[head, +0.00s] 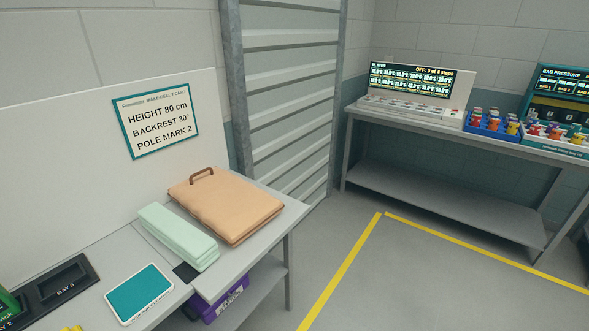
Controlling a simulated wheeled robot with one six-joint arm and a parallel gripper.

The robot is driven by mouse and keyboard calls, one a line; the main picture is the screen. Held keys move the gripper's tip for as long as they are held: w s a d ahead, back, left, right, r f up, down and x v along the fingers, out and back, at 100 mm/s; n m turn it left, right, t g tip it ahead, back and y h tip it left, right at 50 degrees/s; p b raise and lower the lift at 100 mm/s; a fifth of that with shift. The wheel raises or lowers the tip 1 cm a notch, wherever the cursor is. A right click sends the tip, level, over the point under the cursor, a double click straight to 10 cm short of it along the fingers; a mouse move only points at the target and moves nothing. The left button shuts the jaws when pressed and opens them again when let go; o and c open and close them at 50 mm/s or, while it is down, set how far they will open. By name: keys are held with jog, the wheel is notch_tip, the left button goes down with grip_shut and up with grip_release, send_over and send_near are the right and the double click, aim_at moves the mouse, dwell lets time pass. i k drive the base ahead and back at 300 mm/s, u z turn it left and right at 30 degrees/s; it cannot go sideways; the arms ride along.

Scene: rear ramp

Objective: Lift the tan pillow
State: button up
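The tan pillow (228,207) lies flat on the grey table (283,228) against the left wall. It is a flat, padded rectangle with a brown loop handle (202,175) standing up at its far-left edge. A folded pale green cloth (178,235) lies close along its left side; I cannot tell whether they touch. My gripper is not in view.
A teal-faced tablet (138,292) and a black bay tray (62,282) lie on the table's near left. A purple bin (222,300) is on the shelf below. A second table (420,122) with a console and bottle racks stands back right. Yellow-lined floor (400,270) is clear.

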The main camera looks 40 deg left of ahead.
aim_at(232, 207)
jog(key=i, duration=1.65)
jog(key=u, duration=3.25)
jog(key=i, duration=1.65)
